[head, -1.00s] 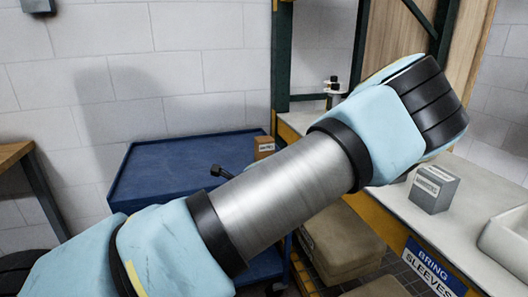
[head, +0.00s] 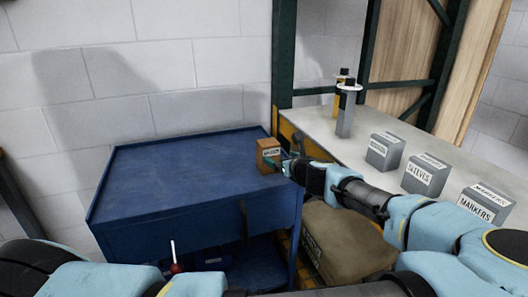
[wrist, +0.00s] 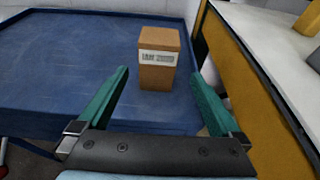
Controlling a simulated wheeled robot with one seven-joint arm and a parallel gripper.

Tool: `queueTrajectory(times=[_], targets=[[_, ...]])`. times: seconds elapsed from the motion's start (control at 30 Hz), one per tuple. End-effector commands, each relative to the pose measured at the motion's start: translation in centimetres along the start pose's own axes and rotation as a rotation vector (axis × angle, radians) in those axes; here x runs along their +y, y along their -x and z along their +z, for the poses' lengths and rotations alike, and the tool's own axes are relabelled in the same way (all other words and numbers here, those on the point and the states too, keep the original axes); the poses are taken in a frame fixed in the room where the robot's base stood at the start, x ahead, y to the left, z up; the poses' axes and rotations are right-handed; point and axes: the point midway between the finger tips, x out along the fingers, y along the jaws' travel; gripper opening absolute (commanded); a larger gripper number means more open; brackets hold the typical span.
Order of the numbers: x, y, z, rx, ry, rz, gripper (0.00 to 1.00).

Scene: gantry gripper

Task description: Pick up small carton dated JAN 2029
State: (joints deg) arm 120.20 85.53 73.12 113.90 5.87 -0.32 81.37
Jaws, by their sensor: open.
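A small brown carton (head: 268,155) stands upright at the right edge of the blue cart top (head: 190,180). In the wrist view the carton (wrist: 158,62) has a white label whose blurred print looks like "JAN 2029". My gripper (head: 287,165) is just right of the carton in the head view, at about its height. In the wrist view my gripper (wrist: 160,80) is open, its two teal fingers pointing toward the carton, which shows ahead between the tips, nearer the right one. Nothing is held, and no contact shows.
The pale bench (head: 365,125) to the right carries several grey labelled boxes, including SLEEVES (head: 425,175) and MARKERS (head: 485,203), and two bottle-like items (head: 345,110). A green post (head: 284,60) rises behind the carton. The rest of the cart top is clear.

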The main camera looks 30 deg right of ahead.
Motion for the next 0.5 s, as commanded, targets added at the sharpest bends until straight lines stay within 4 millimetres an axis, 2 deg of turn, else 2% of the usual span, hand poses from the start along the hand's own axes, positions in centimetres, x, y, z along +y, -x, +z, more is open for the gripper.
queueTrajectory(times=[0.07,0.3,0.5], targets=[[-0.1,-0.5,0.1,-0.003,-0.005,-0.002,1.0],[0.0,-4.2,0.3,-0.002,-0.005,-0.001,1.0],[0.0,-5.7,0.3,-0.002,-0.002,-0.001,1.0]])
